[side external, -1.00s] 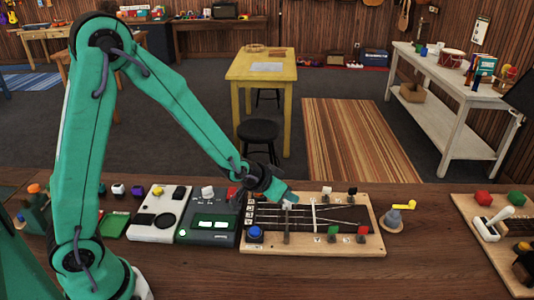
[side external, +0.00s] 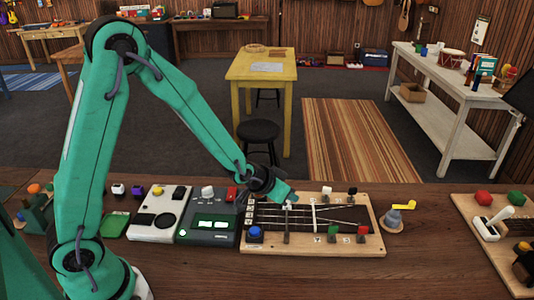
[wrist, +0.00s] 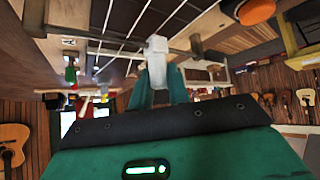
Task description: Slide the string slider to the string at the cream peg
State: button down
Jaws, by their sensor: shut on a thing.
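A wooden board (side external: 259,249) with a dark fretted panel and pale strings lies on the bench in the side view. The cream peg (side external: 327,192) stands at its far edge beside a black peg (side external: 352,190). Green (side external: 332,235) and red (side external: 362,232) pegs stand along the near edge. The string slider's white knob (wrist: 156,48) sits on a crosswise rail in the wrist view. My gripper (side external: 288,201) is shut on this knob, left of the cream peg. The fingers hide part of the knob in the side view.
A blue knob (side external: 254,232) stands at the board's near left. A grey device (side external: 208,232) is close on the left, and a grey bell-shaped piece with a yellow top (side external: 394,216) is at the right. Bare bench lies in front.

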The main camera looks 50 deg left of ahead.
jog(key=shift+w+a+y, duration=0.3)
jog(key=shift+w+a, duration=0.8)
jog(key=c, duration=1.3)
grip_release()
jog(key=shift+c, duration=0.2)
jog(key=shift+s+r, duration=0.1)
jog(key=shift+r, duration=0.05)
jog(key=v, duration=0.7)
jog(key=shift+s+r, duration=0.2)
